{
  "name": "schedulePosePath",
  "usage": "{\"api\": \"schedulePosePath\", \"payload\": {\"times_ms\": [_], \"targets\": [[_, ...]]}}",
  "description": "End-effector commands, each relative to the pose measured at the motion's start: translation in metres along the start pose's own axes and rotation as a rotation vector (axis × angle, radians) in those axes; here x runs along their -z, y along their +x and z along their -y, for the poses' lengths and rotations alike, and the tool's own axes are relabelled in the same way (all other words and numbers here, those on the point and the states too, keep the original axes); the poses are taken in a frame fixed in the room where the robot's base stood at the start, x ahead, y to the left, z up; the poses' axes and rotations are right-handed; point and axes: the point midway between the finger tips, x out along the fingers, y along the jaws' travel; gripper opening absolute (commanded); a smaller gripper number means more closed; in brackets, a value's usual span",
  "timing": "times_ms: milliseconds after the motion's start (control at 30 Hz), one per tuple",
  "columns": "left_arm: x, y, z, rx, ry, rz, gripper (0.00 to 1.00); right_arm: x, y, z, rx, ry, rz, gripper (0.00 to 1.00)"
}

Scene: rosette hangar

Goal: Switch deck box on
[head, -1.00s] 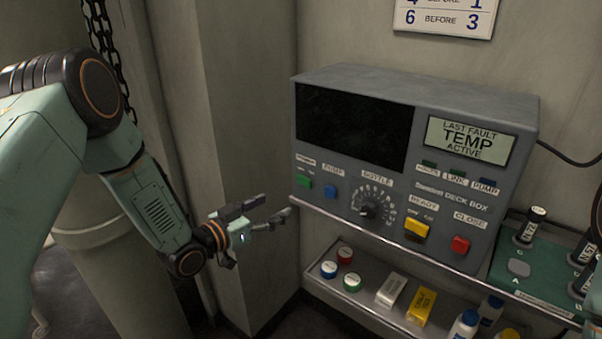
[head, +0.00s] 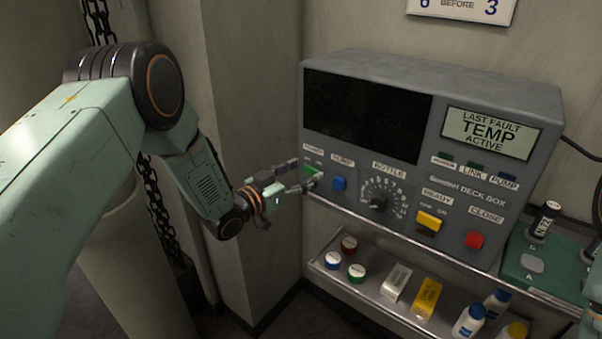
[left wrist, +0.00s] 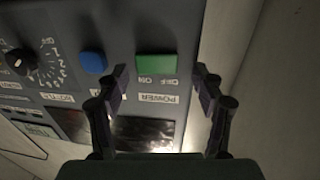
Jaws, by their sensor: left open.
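The deck box (head: 402,188) is a grey box with a dark blank screen (head: 365,117) and a small display (head: 490,133) reading "LAST FAULT TEMP ACTIVE". Its green power switch (head: 311,170) is at the left end of the panel, partly hidden by my left gripper (head: 304,174). In the left wrist view, the same green switch (left wrist: 156,67) lies beyond and between the fingertips of my open left gripper (left wrist: 163,75), near the POWER label. Contact with it cannot be told. My right gripper is not in view.
Near the switch are a blue button (head: 339,184) and the bottle dial (head: 378,203). A yellow switch (head: 429,221) and red button (head: 474,240) sit farther right. A shelf (head: 330,277) below holds caps, small boxes and bottles. A wall corner stands left of the box.

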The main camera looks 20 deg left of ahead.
Motion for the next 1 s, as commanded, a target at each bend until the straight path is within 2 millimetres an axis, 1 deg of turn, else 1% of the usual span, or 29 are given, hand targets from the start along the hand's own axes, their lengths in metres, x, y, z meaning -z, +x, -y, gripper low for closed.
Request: {"api": "schedulePosePath", "payload": {"times_ms": [233,267,867,900,1000], "targets": [[-0.0002,0.0018,0.002,0.0,0.0,0.001,0.68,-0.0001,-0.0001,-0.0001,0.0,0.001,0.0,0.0],[-0.0002,0.0017,0.0022,0.001,0.0,0.001,0.66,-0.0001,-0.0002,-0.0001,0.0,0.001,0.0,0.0],[0.0013,0.0019,0.0018,-0.001,0.001,-0.003,0.15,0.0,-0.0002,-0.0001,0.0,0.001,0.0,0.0],[0.0015,0.0019,0.0019,-0.001,0.001,-0.003,0.14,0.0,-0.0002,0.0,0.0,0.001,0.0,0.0],[0.0017,0.0022,0.0014,0.007,0.001,-0.004,0.14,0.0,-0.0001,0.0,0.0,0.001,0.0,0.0]]}}
